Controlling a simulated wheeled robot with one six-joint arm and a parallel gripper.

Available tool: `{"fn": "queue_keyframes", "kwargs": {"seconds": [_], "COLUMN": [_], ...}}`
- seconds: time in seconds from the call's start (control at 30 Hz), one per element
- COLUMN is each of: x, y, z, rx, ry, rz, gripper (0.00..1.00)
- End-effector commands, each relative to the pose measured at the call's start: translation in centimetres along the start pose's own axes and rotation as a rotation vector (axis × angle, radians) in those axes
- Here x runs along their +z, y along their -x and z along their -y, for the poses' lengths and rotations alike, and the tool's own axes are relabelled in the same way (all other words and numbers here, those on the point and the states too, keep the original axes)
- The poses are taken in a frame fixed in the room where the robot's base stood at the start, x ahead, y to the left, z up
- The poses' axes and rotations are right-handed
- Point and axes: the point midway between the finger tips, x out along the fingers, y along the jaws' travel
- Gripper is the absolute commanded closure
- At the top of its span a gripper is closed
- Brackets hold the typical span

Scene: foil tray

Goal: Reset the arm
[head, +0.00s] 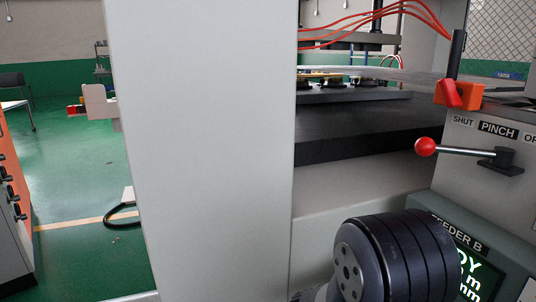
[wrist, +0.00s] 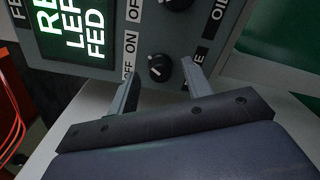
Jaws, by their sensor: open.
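My gripper (wrist: 160,70) shows in the wrist view with its two grey fingers spread apart. It is open and nothing is between the fingers. The fingers point at a grey control panel (wrist: 205,45) with a black knob (wrist: 159,68) marked OFF and ON just beyond the fingertips. I cannot tell whether a finger touches the panel. In the head view a dark ribbed round part of my arm (head: 395,256) stands at the lower right, in front of the feeder. My gripper is hidden in the head view.
A lit green display (wrist: 75,25) is left of the knob. In the head view a wide grey column (head: 200,150) blocks the middle. A red-balled lever (head: 460,150) marked SHUT and PINCH sticks out at right, above the FEEDER B display (head: 475,275). Green floor (head: 70,190) is open at left.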

Motion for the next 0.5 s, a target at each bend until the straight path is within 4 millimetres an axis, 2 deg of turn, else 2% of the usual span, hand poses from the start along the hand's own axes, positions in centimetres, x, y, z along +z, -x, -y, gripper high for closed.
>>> {"fn": "queue_keyframes", "kwargs": {"seconds": [0.17, 0.5], "x": [0.04, 0.01], "y": [-0.96, -0.83], "z": [0.01, -0.02], "rx": [0.000, 0.000], "ry": [-0.001, 0.009], "rz": [0.001, 0.000], "gripper": [0.53, 0.53]}}
